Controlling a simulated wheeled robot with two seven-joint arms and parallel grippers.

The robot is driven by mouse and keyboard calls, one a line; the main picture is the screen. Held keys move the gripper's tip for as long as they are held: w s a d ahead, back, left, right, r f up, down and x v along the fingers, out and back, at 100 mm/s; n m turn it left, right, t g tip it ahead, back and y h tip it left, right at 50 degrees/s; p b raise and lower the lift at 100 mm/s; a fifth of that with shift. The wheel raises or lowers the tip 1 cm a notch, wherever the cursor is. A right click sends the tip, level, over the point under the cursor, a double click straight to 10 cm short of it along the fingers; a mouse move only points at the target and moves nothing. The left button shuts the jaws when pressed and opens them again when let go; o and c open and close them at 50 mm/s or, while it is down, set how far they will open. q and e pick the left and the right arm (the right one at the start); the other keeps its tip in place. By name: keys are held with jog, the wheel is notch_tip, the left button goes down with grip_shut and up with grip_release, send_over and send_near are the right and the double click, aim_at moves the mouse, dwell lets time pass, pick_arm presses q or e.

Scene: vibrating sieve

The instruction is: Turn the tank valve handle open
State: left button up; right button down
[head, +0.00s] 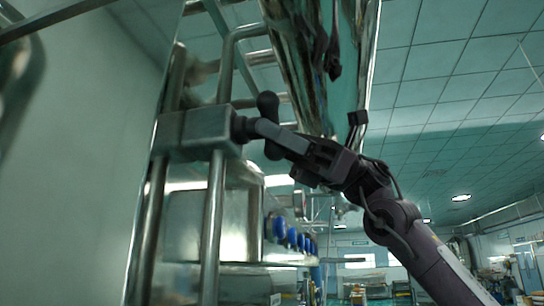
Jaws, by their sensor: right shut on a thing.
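The dark tank valve handle (267,103) has a rounded knob on top and stands roughly upright beside the grey metal block (198,132). My right gripper (256,130) comes in from the right and is shut on the handle around its middle. Its fingers hide part of the handle. The shiny metal tank (352,35) hangs just above and behind my right gripper and mirrors dark shapes. My left gripper is not in view.
Vertical metal posts (212,225) run down from the block at the left, near the pale wall (70,170). Blue round parts (291,238) line the equipment behind. The room at the right is open.

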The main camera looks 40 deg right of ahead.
jog(key=m+t+y+b, duration=0.1)
jog(key=b, duration=0.1)
jog(key=m+t+y+b, duration=0.1)
jog(key=m+b, duration=0.1)
jog(key=f+m+t+y+b, duration=0.1)
jog(key=m+b, duration=0.1)
jog(key=b, duration=0.1)
jog(key=shift+a, duration=0.3)
jog(key=m+t+y+b, duration=0.1)
jog(key=m, duration=0.1)
jog(key=shift+s+r+m+t, duration=0.1)
jog(key=shift+m+t, duration=0.3)
jog(key=shift+r+m+t+b, duration=0.15)
jog(key=shift+m+t+b, duration=0.45)
jog(key=shift+m+t, duration=0.1)
jog(key=shift+m, duration=0.3)
jog(key=c, duration=1.3)
grip_release()
jog(key=shift+r, duration=0.1)
jog(key=b+v, duration=0.3)
jog(key=v, duration=0.4)
jog(key=shift+d+f, duration=0.25)
jog(key=shift+f, duration=0.1)
